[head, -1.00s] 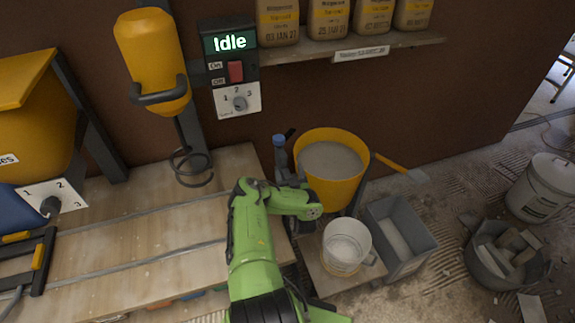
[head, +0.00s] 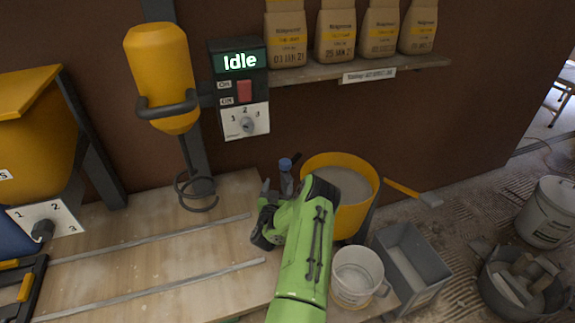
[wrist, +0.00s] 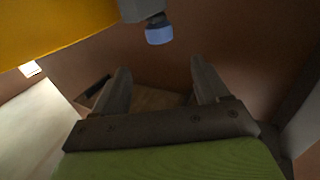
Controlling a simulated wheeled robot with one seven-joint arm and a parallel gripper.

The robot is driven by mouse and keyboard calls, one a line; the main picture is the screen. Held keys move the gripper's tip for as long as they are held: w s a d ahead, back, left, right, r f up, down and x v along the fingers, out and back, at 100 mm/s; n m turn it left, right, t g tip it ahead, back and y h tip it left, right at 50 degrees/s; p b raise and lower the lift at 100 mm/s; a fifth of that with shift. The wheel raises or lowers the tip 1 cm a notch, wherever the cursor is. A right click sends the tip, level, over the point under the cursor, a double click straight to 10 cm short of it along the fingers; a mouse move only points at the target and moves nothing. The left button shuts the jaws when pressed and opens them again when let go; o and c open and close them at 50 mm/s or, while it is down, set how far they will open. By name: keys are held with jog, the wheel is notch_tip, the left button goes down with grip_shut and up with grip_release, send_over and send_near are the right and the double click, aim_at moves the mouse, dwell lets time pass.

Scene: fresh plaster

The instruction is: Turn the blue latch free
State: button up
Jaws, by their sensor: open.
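The blue latch (head: 285,163) is a small blue cap on a dark post beside the yellow bucket (head: 367,186), on its left side. In the wrist view the blue latch (wrist: 159,30) hangs from a grey part at the top, beyond my fingertips and a little left of the middle between them. My gripper (wrist: 158,78) is open, with both fingers apart and nothing between them. In the head view my gripper is close to the post, just below the blue cap, and partly hidden by my green arm. No contact with the latch shows.
A white measuring jug (head: 356,278) and a grey bin (head: 412,262) stand right of my arm. A control box (head: 240,88) reading "Idle" and a mixer (head: 160,78) are on the wall side. The wooden bench (head: 130,255) at left is mostly clear.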

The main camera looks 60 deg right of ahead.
aim_at(284, 167)
jog(key=b+x, duration=0.4)
jog(key=x, duration=0.9)
jog(key=shift+w+d+f, duration=0.1)
jog(key=shift+d+f, duration=0.05)
jog(key=shift+d, duration=0.1)
